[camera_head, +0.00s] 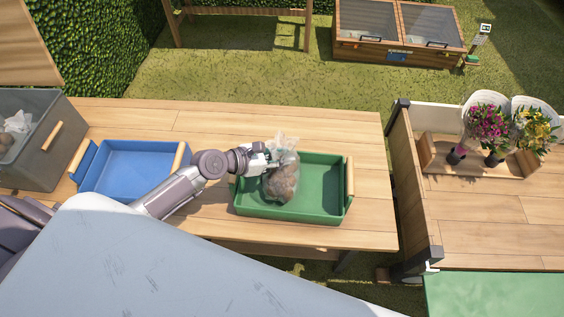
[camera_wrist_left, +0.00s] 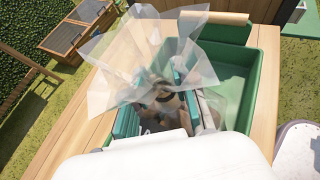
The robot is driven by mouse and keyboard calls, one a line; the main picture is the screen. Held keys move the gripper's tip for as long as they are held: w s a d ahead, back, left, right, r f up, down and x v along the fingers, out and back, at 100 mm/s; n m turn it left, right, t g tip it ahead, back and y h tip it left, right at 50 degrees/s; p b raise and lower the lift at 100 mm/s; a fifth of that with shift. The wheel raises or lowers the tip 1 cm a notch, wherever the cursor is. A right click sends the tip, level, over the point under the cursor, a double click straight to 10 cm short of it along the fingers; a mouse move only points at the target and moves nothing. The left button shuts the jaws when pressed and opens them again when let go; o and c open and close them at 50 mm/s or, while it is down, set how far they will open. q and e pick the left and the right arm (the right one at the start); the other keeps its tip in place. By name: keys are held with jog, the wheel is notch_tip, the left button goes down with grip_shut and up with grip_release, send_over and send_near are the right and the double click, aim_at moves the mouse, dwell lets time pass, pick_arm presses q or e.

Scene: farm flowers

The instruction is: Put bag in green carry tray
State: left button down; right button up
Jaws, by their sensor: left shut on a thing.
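A clear plastic bag with brown round contents (camera_head: 281,183) is held over the left part of the green carry tray (camera_head: 325,205). My left gripper (camera_head: 268,160) is shut on the bag near its gathered top. In the left wrist view the clear bag (camera_wrist_left: 120,55) spreads around the fingers (camera_wrist_left: 165,95), and the green tray (camera_wrist_left: 235,85) lies below and to the right. I cannot tell whether the bag's bottom touches the tray floor. The rest of the green tray is empty. My right gripper is not in view.
A blue tray (camera_head: 128,167) stands left of the green tray on the wooden table (camera_head: 225,119), partly behind my left arm. A grey bin (camera_head: 45,150) with a clear bag stands at the far left. Flowers (camera_head: 488,126) sit in a wooden holder on the right table.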

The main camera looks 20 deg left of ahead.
aim_at(282, 169)
pick_arm(q)
notch_tip(282, 169, down, 2)
jog(key=shift+f, duration=0.2)
jog(key=c, duration=1.4)
grip_release()
jog(key=shift+f+b, duration=0.2)
jog(key=shift+b, duration=0.1)
jog(key=o, duration=0.5)
jog(key=shift+r, duration=0.1)
